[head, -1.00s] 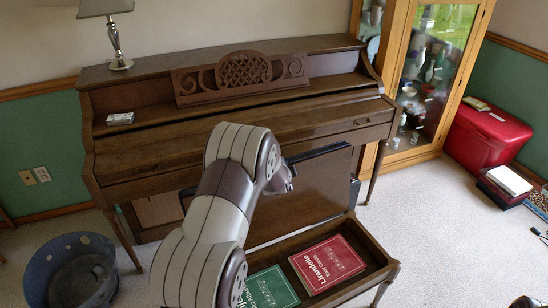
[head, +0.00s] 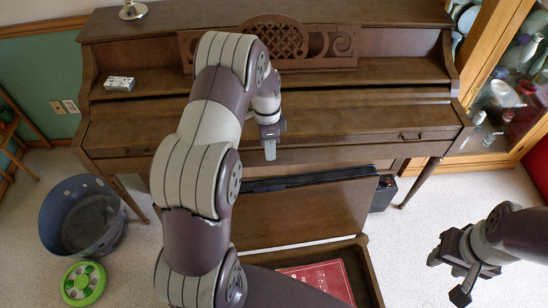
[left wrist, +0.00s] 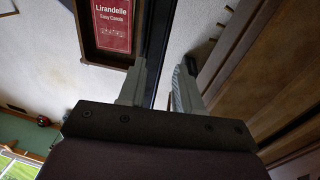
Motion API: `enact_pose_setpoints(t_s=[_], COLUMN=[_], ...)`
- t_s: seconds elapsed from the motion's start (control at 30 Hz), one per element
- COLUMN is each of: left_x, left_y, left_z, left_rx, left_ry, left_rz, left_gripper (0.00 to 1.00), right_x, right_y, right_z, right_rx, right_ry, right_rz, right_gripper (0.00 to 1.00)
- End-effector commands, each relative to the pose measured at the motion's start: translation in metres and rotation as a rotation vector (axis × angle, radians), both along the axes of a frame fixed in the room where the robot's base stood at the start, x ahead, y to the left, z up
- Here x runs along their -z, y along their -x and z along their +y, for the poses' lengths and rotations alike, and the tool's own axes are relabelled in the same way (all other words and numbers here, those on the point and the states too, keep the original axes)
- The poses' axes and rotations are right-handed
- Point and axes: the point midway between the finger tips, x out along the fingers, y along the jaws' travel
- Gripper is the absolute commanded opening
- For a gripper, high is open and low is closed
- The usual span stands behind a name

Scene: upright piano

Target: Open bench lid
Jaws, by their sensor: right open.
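The bench lid (head: 300,210) stands raised, close to upright, at the back of the open bench box (head: 370,270), in front of the piano. A red music book (head: 322,278) lies in the box; it also shows in the left wrist view (left wrist: 113,25). My left gripper (head: 270,152) is above the lid's top edge, in front of the keyboard cover. In the left wrist view its fingers (left wrist: 160,75) are apart, with a dark strip, seemingly the lid edge, showing between them. My right gripper (head: 458,268) is open and empty, right of the bench. My left arm hides the box's left part.
The upright piano (head: 330,115) stands behind the bench, with a small white box (head: 119,83) on it. A blue tub (head: 82,216) and a green round toy (head: 84,283) are on the floor at left. A glass cabinet (head: 510,90) is at right.

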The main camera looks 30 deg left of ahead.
Motion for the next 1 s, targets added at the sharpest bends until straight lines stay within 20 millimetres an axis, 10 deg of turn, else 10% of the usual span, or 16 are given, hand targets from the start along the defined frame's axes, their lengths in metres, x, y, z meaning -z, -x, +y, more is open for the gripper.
enact_pose_setpoints(t_s=[0.23, 0.7, 1.0], left_x=[0.014, 0.114, 0.123], left_y=[0.016, 0.031, 0.031], left_z=[-0.006, -0.016, -0.017], left_rx=[-0.003, -0.003, -0.003], left_ry=[0.02, 0.018, 0.017], left_rz=[0.067, 0.061, 0.058], left_gripper=[0.34, 0.34, 0.34], right_x=[-0.003, -0.017, -0.017], right_y=[0.001, 0.0, 0.0], right_z=[0.0, 0.0, 0.0], right_rx=[0.0, 0.0, 0.0], right_ry=[0.0, 0.0, 0.0], right_rz=[0.001, 0.0, 0.0], right_gripper=[0.43, 0.43, 0.43])
